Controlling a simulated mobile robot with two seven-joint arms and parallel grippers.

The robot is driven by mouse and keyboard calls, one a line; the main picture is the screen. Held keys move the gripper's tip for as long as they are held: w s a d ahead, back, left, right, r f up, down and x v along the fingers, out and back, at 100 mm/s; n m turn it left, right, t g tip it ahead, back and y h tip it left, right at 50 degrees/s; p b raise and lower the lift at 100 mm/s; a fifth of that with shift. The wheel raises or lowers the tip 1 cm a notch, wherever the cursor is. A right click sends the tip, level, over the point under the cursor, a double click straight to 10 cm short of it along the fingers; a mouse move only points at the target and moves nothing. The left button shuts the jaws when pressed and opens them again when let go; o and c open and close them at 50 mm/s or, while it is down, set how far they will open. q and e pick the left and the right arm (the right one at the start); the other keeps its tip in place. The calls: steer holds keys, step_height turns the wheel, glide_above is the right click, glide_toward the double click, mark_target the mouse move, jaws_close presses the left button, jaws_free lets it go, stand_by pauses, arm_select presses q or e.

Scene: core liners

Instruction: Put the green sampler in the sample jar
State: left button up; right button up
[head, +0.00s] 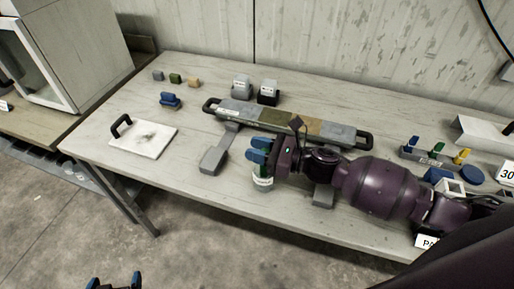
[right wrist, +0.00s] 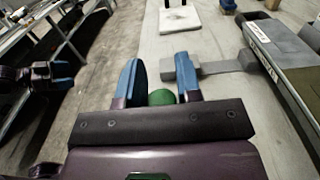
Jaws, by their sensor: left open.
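The sample jar (head: 263,183), pale with a white label, stands near the table's front edge. Green shows in its upper part, just under my right gripper (head: 258,149). In the right wrist view a round green top, likely the green sampler (right wrist: 162,97), sits between the blue fingers of my right gripper (right wrist: 160,80). The fingers are apart, with green nearly filling the gap; whether they touch it is unclear. The gripper hides part of the jar's mouth. My left gripper (head: 115,283) is open and empty, low in front of the table, and shows in the right wrist view (right wrist: 38,74).
A long tray (head: 285,122) with dark handles lies behind the jar. A rack (head: 422,156) with blue, green and yellow upright pieces stands at right. A white board (head: 143,139) lies at left. Small blocks (head: 176,79) sit at the back.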

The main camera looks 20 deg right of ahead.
steer(key=shift+o, duration=1.1)
steer(key=shift+r, duration=0.15)
steer(key=b+v, duration=0.1)
steer(key=v, duration=1.1)
